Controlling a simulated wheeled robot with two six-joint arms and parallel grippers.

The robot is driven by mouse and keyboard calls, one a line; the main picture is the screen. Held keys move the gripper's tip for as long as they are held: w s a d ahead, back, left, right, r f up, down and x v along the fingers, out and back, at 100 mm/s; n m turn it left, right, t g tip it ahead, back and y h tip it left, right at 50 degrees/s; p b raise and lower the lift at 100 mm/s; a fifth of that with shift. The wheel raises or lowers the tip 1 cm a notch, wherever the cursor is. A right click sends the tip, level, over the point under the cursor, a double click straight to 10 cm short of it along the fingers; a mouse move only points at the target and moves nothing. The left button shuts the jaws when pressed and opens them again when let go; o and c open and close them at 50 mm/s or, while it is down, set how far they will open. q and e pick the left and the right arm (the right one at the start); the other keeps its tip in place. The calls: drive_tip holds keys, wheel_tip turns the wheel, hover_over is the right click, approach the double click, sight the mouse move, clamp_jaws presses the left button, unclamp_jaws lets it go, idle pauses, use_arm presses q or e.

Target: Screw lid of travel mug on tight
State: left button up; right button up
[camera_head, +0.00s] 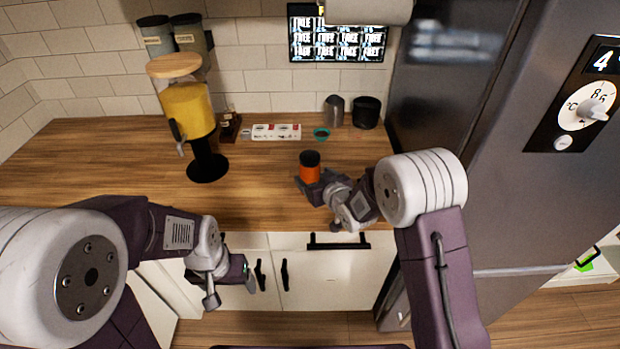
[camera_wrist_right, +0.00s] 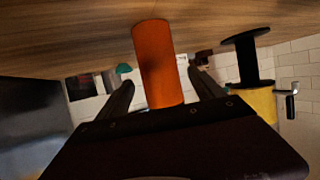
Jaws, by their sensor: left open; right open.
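The travel mug (camera_head: 310,174) stands upright on the wooden counter, with an orange body and a black lid (camera_head: 310,158) on top. From here I cannot tell how tight the lid sits. My right gripper (camera_head: 312,190) is open at the mug. In the right wrist view, which is upside down, the orange mug body (camera_wrist_right: 158,62) shows between the two spread fingers of this gripper (camera_wrist_right: 160,77); the lid is hidden there. My left gripper (camera_head: 232,290) is open and empty, low in front of the cabinet doors, away from the mug.
A yellow drink dispenser (camera_head: 187,108) on a black stand is left of the mug. Behind the mug are a white tray (camera_head: 276,132), a small teal bowl (camera_head: 321,133), a metal pitcher (camera_head: 334,110) and a black container (camera_head: 366,112). A fridge (camera_head: 450,90) borders the counter's right.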

drive_tip(key=x, duration=0.4)
drive_tip(key=shift+w+f, duration=0.1)
drive_tip(key=shift+w, duration=0.05)
clamp_jaws()
